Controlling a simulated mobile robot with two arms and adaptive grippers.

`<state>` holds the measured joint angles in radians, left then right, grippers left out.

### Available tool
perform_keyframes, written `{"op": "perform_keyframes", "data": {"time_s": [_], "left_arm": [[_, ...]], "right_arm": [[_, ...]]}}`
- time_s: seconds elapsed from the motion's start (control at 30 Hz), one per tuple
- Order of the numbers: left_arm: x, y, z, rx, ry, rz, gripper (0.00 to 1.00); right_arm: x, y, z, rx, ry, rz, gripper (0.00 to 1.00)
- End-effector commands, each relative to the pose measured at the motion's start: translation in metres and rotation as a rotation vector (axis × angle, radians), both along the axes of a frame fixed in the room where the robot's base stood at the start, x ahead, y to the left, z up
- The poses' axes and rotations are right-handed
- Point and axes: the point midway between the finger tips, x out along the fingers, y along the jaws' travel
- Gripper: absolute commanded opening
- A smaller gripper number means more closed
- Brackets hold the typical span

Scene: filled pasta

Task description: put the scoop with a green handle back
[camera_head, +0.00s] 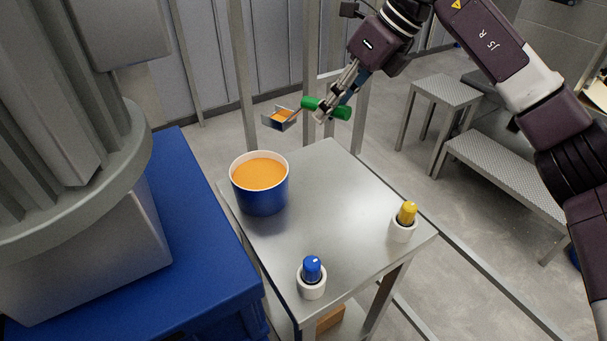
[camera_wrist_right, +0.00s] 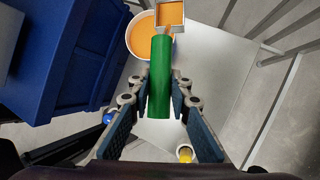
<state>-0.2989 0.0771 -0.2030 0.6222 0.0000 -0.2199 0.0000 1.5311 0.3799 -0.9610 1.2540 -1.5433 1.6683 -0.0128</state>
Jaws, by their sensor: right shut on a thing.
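The scoop with a green handle (camera_head: 327,108) is held in my right gripper (camera_head: 328,106), above the back edge of the small metal table (camera_head: 338,200). Its metal pan (camera_head: 278,119) points left and has orange filling in it. In the right wrist view the green handle (camera_wrist_right: 160,78) lies between the two fingers (camera_wrist_right: 159,100), with the pan (camera_wrist_right: 170,14) beyond it. A blue bucket (camera_head: 259,190) of orange filling stands on the table's left side, below and in front of the pan. My left gripper is not in view.
A blue-topped holder (camera_head: 312,275) stands at the table's front corner. A yellow-topped holder (camera_head: 404,221) stands at its right corner. The table's middle is clear. A large grey machine on a blue base (camera_head: 200,215) is at left. Metal steps (camera_head: 510,175) are at right.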

Motion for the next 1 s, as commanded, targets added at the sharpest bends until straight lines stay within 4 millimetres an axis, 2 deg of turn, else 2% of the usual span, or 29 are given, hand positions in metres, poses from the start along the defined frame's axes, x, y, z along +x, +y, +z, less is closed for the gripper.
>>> {"op": "perform_keyframes", "data": {"time_s": [0.03,0.2,0.37,0.47,0.8,1.0], "left_arm": [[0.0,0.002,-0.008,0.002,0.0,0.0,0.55],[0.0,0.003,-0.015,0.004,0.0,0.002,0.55],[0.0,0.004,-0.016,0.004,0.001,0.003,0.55],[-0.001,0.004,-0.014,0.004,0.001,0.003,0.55],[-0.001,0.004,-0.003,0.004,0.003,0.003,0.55],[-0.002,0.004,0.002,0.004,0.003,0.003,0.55]], "right_arm": [[0.007,-0.003,0.001,0.003,-0.005,-0.081,0.0],[0.024,-0.012,0.009,0.003,-0.003,-0.295,0.0],[0.03,-0.017,0.007,0.002,0.002,-0.375,0.0],[0.03,-0.017,-0.01,0.001,0.005,-0.384,0.0],[0.029,-0.017,-0.1,0.0,0.007,-0.381,0.0],[0.03,-0.017,-0.136,0.001,0.003,-0.381,0.0]]}}
